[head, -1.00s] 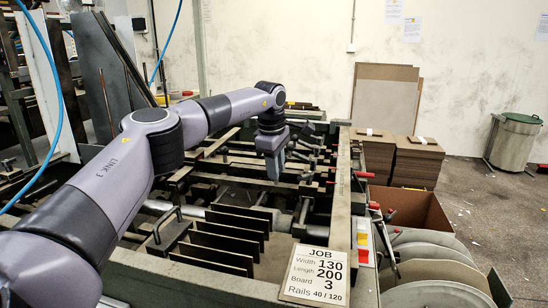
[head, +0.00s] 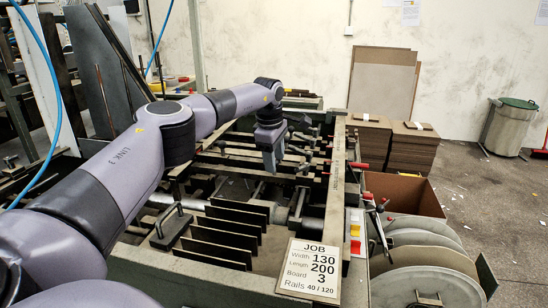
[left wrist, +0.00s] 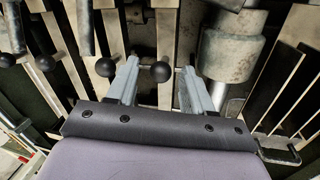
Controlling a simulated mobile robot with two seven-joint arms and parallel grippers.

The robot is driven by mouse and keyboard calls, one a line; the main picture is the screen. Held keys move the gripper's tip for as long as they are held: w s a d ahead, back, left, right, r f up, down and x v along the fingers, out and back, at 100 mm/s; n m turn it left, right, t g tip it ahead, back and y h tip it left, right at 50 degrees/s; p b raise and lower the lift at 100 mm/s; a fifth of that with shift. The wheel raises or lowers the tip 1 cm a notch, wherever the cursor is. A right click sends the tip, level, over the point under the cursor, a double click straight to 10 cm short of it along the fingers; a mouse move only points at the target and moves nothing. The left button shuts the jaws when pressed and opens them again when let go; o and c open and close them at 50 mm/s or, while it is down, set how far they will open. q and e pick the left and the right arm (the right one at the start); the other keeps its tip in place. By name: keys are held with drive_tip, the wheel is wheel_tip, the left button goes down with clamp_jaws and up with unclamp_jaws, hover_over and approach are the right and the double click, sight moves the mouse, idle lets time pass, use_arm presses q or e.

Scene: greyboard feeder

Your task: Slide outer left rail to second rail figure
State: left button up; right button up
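My left gripper (head: 271,160) hangs fingers-down over the feeder's bars in the head view. In the left wrist view its two grey fingers (left wrist: 160,66) stand apart. A black ball knob (left wrist: 160,72) shows between them, apparently without contact; its depth is unclear. A second black knob (left wrist: 106,67) lies just left of the left finger. Pale rails (left wrist: 165,30) run away from the gripper there. I cannot tell which is the outer left rail. The job card (head: 312,270) reads "Rails 40 / 120", so the second figure is 120. My right gripper is out of view.
Dark upright plates (head: 222,240) and a handled block (head: 171,227) stand in the feeder's near part. A thick metal cylinder (left wrist: 230,52) is close to the right finger. Red-tipped levers (head: 360,166) line the right side. Board stacks (head: 412,150) stand beyond.

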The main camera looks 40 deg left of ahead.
use_arm(q)
wheel_tip(320, 180, up, 7)
drive_tip(key=s, duration=0.1)
drive_tip(key=shift+s+d+b, duration=0.2)
drive_tip(key=shift+b, duration=0.1)
drive_tip(key=shift+f, duration=0.1)
idle(0.6)
